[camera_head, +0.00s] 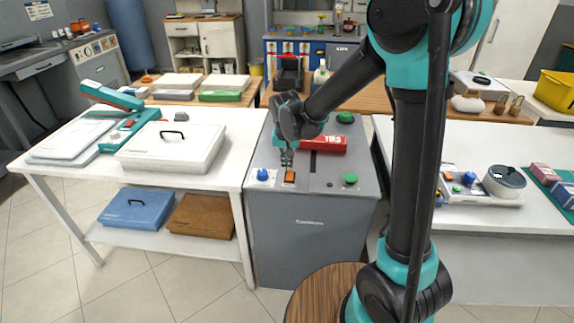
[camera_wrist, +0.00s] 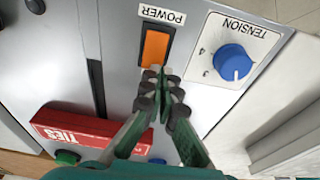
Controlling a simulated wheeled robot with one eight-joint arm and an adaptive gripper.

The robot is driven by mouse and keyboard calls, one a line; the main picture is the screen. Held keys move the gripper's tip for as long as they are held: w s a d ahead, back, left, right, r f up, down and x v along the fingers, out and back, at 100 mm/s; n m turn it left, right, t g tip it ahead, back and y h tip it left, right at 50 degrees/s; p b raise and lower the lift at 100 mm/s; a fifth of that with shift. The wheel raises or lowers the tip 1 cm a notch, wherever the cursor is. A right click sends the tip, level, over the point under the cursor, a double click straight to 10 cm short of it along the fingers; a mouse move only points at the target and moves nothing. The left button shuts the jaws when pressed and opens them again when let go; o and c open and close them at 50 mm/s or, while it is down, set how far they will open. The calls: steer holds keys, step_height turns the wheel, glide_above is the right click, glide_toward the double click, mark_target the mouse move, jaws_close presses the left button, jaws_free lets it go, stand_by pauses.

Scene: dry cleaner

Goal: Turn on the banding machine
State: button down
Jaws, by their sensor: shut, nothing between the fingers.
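The banding machine (camera_head: 312,235) is a grey cabinet between two white tables. Its orange power switch (camera_head: 290,176) is on the front of the top panel. In the wrist view the orange switch (camera_wrist: 156,46) sits in a black frame under a "POWER" label. My gripper (camera_head: 287,160) points down just behind the switch. In the wrist view the shut, empty fingertips (camera_wrist: 160,76) overlap the switch's near edge. I cannot tell whether they touch it. Whether the switch is on or off is unclear.
A blue tension knob (camera_wrist: 233,62) is beside the switch. A green button (camera_head: 351,179) is at the panel's front right. A red "TIES" box (camera_head: 322,144) lies behind. A white case (camera_head: 172,146) is on the left table, and a scale-like device (camera_head: 504,181) on the right.

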steer(key=shift+f, duration=0.1)
stand_by(0.3)
steer(key=shift+w+f+g, duration=0.3)
steer(key=shift+f+g, duration=0.15)
steer(key=shift+g, duration=0.05)
steer(key=shift+s, duration=0.1)
steer(key=shift+s+r, duration=0.1)
steer(key=shift+s+r, duration=0.25)
steer(key=shift+s, duration=0.4)
steer(key=shift+w+r, duration=0.15)
steer(key=shift+r, duration=0.35)
step_height(320, 180, up, 13)
steer(key=w, duration=0.2)
steer(key=shift+w, duration=0.2)
steer(key=shift+f, duration=0.15)
